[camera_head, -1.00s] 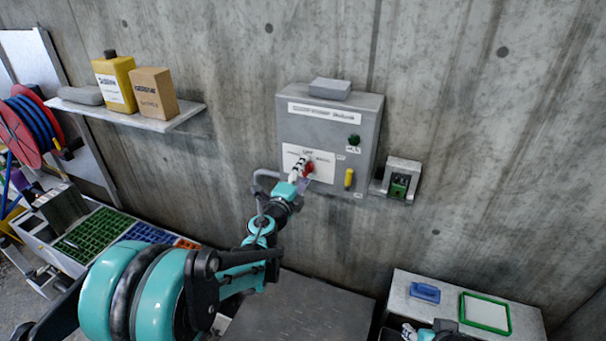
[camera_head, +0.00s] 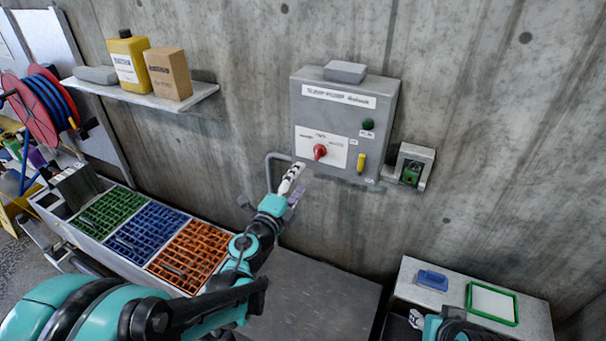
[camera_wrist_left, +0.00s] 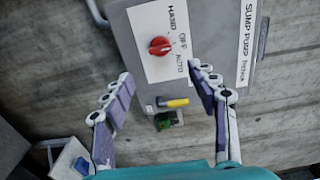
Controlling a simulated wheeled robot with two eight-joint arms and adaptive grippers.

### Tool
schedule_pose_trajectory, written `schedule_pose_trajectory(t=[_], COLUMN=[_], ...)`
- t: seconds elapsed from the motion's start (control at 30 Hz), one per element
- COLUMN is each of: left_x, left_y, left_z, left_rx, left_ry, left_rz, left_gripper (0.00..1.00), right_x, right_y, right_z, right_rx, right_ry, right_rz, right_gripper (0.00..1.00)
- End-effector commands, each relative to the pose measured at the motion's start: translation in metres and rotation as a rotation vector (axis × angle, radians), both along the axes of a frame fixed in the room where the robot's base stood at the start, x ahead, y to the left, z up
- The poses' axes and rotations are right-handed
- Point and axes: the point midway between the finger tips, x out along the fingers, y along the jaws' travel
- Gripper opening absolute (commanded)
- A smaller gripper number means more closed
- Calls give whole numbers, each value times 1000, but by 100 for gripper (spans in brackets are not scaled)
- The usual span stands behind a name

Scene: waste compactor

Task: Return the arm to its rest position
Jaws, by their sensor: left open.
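My left gripper (camera_head: 291,184) is open and empty, in front of the wall and just below and left of the grey control box (camera_head: 312,117). In the left wrist view the left gripper (camera_wrist_left: 165,105) has its two fingers spread wide, with nothing between them. The red rotary knob (camera_head: 320,152) on the box's white label plate is clear of the fingers. It also shows in the left wrist view (camera_wrist_left: 160,46), where the words HAND, OFF and AUTO stand around it. My right gripper (camera_head: 416,319) is only partly in view at the bottom edge, and its jaws are unclear.
A shelf (camera_head: 200,97) with a yellow jug (camera_head: 128,60) and a cardboard box (camera_head: 167,74) is at upper left. Green, blue and orange crates (camera_head: 188,255) stand below. A small socket box (camera_head: 412,167) is right of the control box. A bench (camera_head: 410,285) holds a blue item.

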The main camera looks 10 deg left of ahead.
Motion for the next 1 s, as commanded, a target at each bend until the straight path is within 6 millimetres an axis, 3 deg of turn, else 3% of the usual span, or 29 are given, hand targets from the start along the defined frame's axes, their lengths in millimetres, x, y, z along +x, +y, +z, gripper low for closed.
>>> schedule_pose_trajectory(t=[0.47, 0.57, 0.67, 0.77, 0.83, 0.9, 1.0], left_x=[-1, -5, -15, -38, -61, -89, -136], left_y=[1, 10, 32, 65, 84, 93, 86], left_z=[1, 10, 26, 29, 16, -7, -50], left_rx=[-5, -66, -222, -460, -641, -816, -1039], left_ry=[-1, -5, -4, 42, 111, 210, 393], left_rz=[4, 47, 159, 326, 452, 567, 707], left_gripper=[59, 59, 59, 59, 59, 59, 59], right_x=[0, 0, 0, 0, 0, 0, 0], right_y=[0, 0, 0, 0, 0, 0, 0], right_z=[0, -2, -5, -10, -13, -16, -20], right_rx=[0, 0, 0, 0, 0, 0, 0], right_ry=[0, 0, 0, 0, 0, 0, 0], right_rz=[0, 0, 0, 0, 0, 0, 0], right_gripper=[40, 40, 40, 40, 40, 40, 40])
